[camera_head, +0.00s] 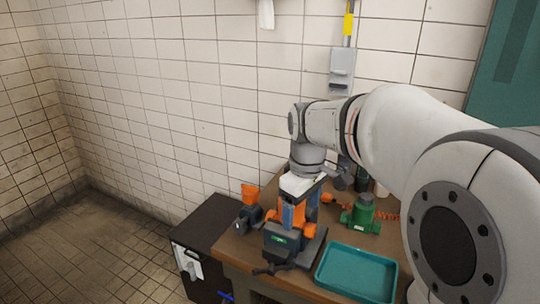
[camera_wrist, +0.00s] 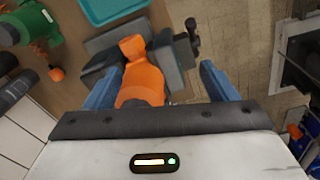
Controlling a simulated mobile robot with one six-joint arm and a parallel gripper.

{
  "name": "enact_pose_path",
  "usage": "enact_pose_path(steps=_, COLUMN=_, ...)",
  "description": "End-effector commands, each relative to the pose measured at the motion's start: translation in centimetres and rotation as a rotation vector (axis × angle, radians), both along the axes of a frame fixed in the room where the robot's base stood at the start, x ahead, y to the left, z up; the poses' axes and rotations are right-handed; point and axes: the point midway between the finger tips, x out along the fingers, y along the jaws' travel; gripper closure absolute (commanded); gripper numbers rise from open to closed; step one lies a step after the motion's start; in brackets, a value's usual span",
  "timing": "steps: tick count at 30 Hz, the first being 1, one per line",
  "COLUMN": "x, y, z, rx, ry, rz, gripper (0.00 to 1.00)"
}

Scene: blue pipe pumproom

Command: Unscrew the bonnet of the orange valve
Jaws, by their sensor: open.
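The orange valve (camera_wrist: 141,72) is gripped in a dark grey vise (camera_wrist: 181,52) in the wrist view. In the head view the vise (camera_head: 284,243) stands at the workbench's front left, with orange parts of the valve (camera_head: 308,230) showing beside it. My gripper (camera_head: 300,208) points down over the valve. In the wrist view my gripper (camera_wrist: 162,75) is open, its two blue fingers on either side of the orange body with a gap, wider on the right. The lower end of the valve is hidden behind my gripper's palm edge, so I cannot tell the bonnet apart clearly.
A teal tray (camera_head: 357,274) lies right of the vise. A green valve (camera_head: 360,214) stands behind it, near an orange coiled cord (camera_head: 387,216). An orange-topped grey item (camera_head: 250,194) stands left of the vise. A dark cabinet (camera_head: 207,224) adjoins the bench (camera_head: 232,251).

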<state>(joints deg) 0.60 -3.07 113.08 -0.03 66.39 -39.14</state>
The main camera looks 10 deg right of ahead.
Motion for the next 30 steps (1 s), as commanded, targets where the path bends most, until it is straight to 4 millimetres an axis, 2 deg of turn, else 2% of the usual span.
enact_pose_path(steps=1, x=1.6, y=-0.1, z=1.1, rx=-0.003, ry=0.017, rz=0.058, gripper=0.21)
enact_pose_path(steps=4, x=3.7, y=-0.2, z=2.0, rx=-0.006, ry=0.039, rz=0.159, gripper=0.21)
enact_pose_path(steps=7, x=5.1, y=-0.3, z=2.5, rx=-0.007, ry=0.054, rz=0.227, gripper=0.21)
enact_pose_path(steps=11, x=5.9, y=-0.4, z=2.5, rx=-0.007, ry=0.063, rz=0.27, gripper=0.21)
enact_pose_path(steps=14, x=5.9, y=-0.4, z=1.7, rx=-0.006, ry=0.067, rz=0.276, gripper=0.21)
enact_pose_path(steps=24, x=5.8, y=-0.5, z=-3.4, rx=-0.006, ry=0.067, rz=0.273, gripper=0.21)
enact_pose_path(steps=30, x=5.8, y=-0.5, z=-4.9, rx=-0.007, ry=0.065, rz=0.272, gripper=0.21)
